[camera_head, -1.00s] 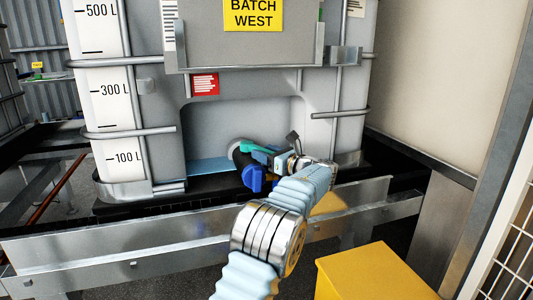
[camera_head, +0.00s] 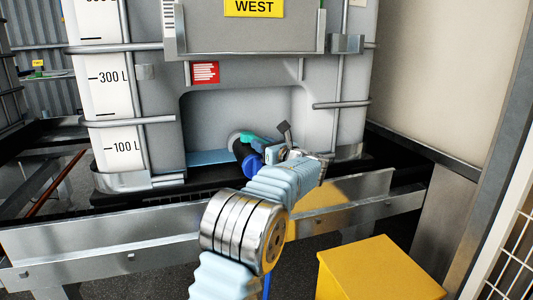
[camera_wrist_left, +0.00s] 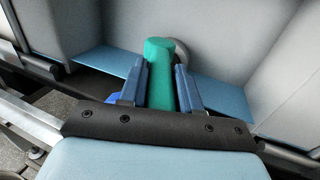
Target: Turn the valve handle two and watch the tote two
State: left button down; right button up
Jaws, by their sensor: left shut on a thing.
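The tote (camera_head: 225,110) is a large grey-white tank in a metal cage, with a yellow sign reading WEST and litre marks at its left edge. In the recess low in its front is a dark valve with a blue part (camera_head: 252,166). The teal valve handle (camera_head: 248,137) sticks out there; it stands between the fingers in the left wrist view (camera_wrist_left: 159,75). My left gripper (camera_head: 264,149) is shut on the handle, a blue finger on either side. The fingers and wrist hide part of the handle and valve. My right gripper is not in view.
A metal rail (camera_head: 130,240) runs across in front of the tote. A yellow box (camera_head: 380,270) stands at the lower right, beside a white mesh panel (camera_head: 507,240). A beige wall (camera_head: 440,80) closes the right side.

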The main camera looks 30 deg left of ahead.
pick_arm(q)
jog(key=shift+s+a+f+m+t+h+b, duration=0.15)
jog(key=shift+s+m+t+h+b, duration=0.3)
jog(key=shift+t, duration=0.25)
jog(key=shift+r, duration=0.2)
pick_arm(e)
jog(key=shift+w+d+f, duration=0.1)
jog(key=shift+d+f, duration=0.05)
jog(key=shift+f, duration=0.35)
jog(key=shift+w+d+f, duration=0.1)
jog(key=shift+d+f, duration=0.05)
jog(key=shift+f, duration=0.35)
